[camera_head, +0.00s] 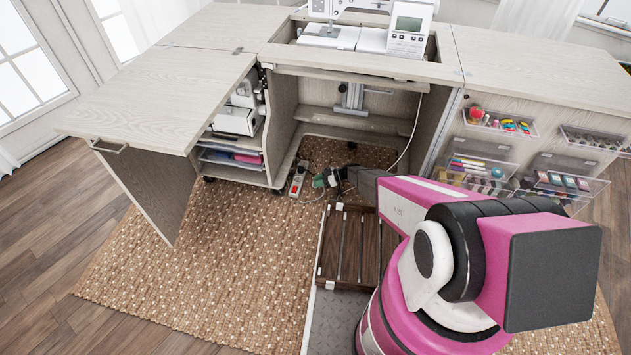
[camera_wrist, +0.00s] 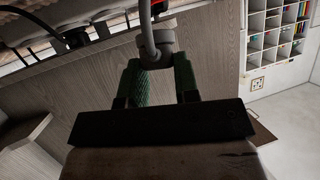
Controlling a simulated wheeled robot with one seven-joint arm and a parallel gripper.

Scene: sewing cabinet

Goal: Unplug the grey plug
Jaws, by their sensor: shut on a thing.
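The grey plug (camera_wrist: 157,42) sits between the fingertips of my gripper (camera_wrist: 157,70) in the wrist view, with its grey cable rising from it. The green-padded fingers are shut on the plug from both sides. In the head view my gripper (camera_head: 329,178) is low under the sewing cabinet, just right of the white power strip (camera_head: 298,181) on the woven rug. The plug is too small to make out there. The plug's pins are hidden, so I cannot tell whether it touches a socket.
The sewing cabinet (camera_head: 160,98) stands around the low space, with its left leaf folded out. A white cable (camera_head: 411,135) hangs at the right. The rug (camera_head: 205,270) is clear at front left.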

